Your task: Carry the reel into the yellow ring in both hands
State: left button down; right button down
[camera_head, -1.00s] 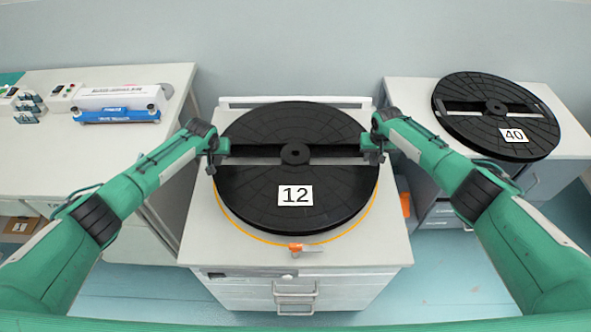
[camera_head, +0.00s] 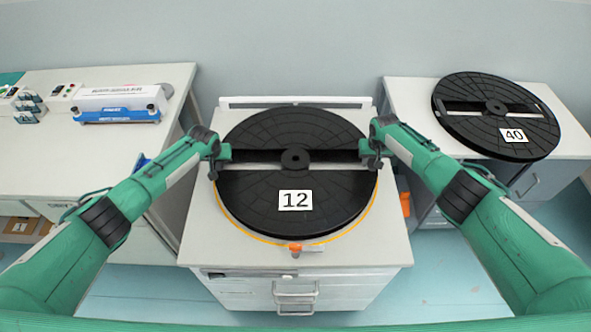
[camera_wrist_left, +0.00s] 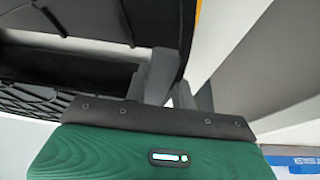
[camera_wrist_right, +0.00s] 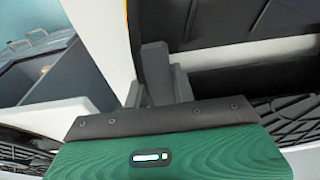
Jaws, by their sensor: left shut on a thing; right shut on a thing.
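The black reel (camera_head: 294,128) marked 12 lies flat over the yellow ring (camera_head: 340,237) on the middle cabinet. My left gripper (camera_head: 216,160) is shut on the reel's left rim at the slot. My right gripper (camera_head: 374,156) is shut on its right rim at the slot. The reel also shows in the left wrist view (camera_wrist_left: 60,45) and the right wrist view (camera_wrist_right: 200,20). I cannot tell whether its underside touches the cabinet top.
A second black reel (camera_head: 497,118) marked 40 lies on the right cabinet (camera_head: 405,95). An orange clip (camera_head: 295,247) sits at the ring's front. A blue and white device (camera_head: 118,103) stands on the left bench (camera_head: 60,165).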

pick_arm(q)
jog(key=shift+f, duration=0.65)
pick_arm(e)
jog(key=shift+f, duration=0.65)
pick_arm(q)
jog(key=c, duration=1.6)
grip_release()
jog(key=shift+f, duration=0.2)
pick_arm(e)
jog(key=c, duration=1.6)
grip_release()
jog(key=shift+f, duration=0.15)
pick_arm(q)
jog(key=o, duration=0.4)
jog(key=shift+s+r, duration=0.1)
jog(key=shift+r, duration=0.05)
pick_arm(e)
jog(key=o, duration=0.4)
pick_arm(q)
jog(key=shift+o, duration=0.2)
pick_arm(e)
jog(key=shift+o, duration=0.2)
